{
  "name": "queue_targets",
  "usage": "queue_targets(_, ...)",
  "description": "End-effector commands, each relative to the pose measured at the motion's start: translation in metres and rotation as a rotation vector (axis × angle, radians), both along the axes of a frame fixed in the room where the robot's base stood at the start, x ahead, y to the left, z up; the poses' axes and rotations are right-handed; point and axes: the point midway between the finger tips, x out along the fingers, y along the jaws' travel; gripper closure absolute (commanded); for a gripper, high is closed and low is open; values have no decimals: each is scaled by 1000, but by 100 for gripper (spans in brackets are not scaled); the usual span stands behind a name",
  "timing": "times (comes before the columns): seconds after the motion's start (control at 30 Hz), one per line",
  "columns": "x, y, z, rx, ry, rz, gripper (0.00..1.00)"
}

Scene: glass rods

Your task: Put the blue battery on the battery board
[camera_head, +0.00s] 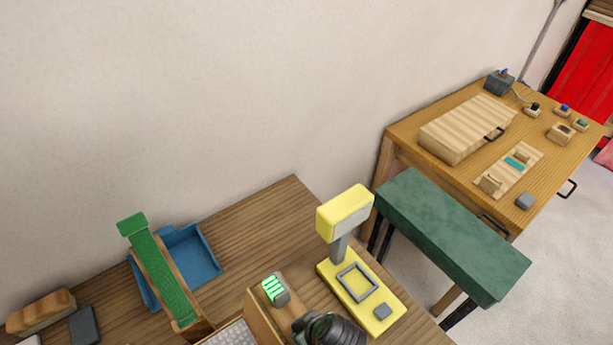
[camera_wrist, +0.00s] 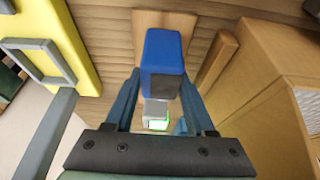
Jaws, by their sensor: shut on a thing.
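The blue battery (camera_wrist: 160,52) stands between the fingers of my gripper (camera_wrist: 161,78) in the wrist view, and the gripper is shut on it. A wooden board (camera_wrist: 207,22) shows behind the battery; I take it for the battery board. A grey block with a lit green display (camera_wrist: 156,115) is at the near end. In the head view the block's green bars (camera_head: 275,289) are lit, beside my dark gripper, which hides the battery and most of the board. I cannot tell whether the battery rests on the board.
A yellow scale (camera_head: 334,274) stands close on one side, and a wooden box (camera_wrist: 270,85) close on the other. A blue tray (camera_head: 195,258) and green ramp (camera_head: 165,275) are at left. A green bench (camera_head: 450,235) and another desk (camera_head: 440,170) lie beyond.

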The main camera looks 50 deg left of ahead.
Motion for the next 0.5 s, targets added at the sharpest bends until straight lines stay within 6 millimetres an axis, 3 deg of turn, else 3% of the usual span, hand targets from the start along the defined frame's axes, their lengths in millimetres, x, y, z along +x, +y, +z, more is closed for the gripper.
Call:
queue_targets(0.3,1,1,-3,2,-2,-1,100)
queue_targets(0.33,0,0,-3,1,-1,0,44)
queue_targets(0.5,0,0,-2,1,-1,0,15)
